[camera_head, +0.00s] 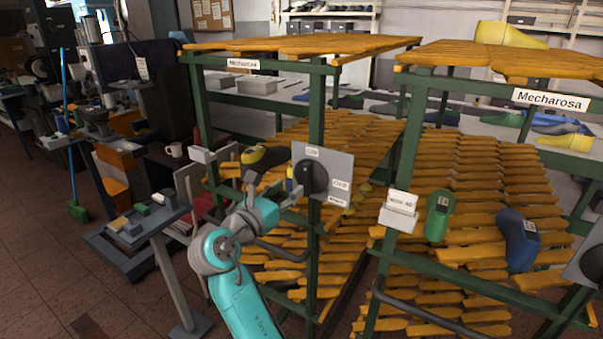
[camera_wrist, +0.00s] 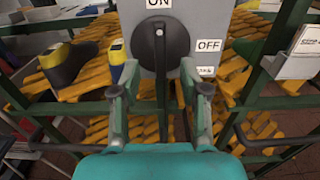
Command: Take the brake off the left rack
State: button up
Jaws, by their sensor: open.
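The left rack (camera_head: 318,120) is a green frame with sloping orange slats. A grey brake panel (camera_head: 338,172) is fixed to its front post. It carries a black rotary handle (camera_head: 311,178), with an ON label above and an OFF label at the right. In the wrist view the handle (camera_wrist: 162,42) is upright under the ON label (camera_wrist: 158,3), and the OFF label (camera_wrist: 208,45) is to its right. My gripper (camera_wrist: 161,92) is open and empty in front of the panel. Its fingers stand left and right of the handle's line, apparently short of it.
A dark and yellow shoe last (camera_head: 264,158) lies on the left rack beside the panel. The right rack (camera_head: 412,150) stands close by, holding a green last (camera_head: 438,215) and a blue last (camera_head: 517,240). A small stand with blocks (camera_head: 140,222) is at the left.

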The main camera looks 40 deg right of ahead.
aim_at(305, 175)
jog(key=x, duration=0.9)
jog(key=shift+w+d, duration=0.1)
jog(key=shift+d, duration=0.2)
jog(key=shift+f, duration=0.1)
grip_shut()
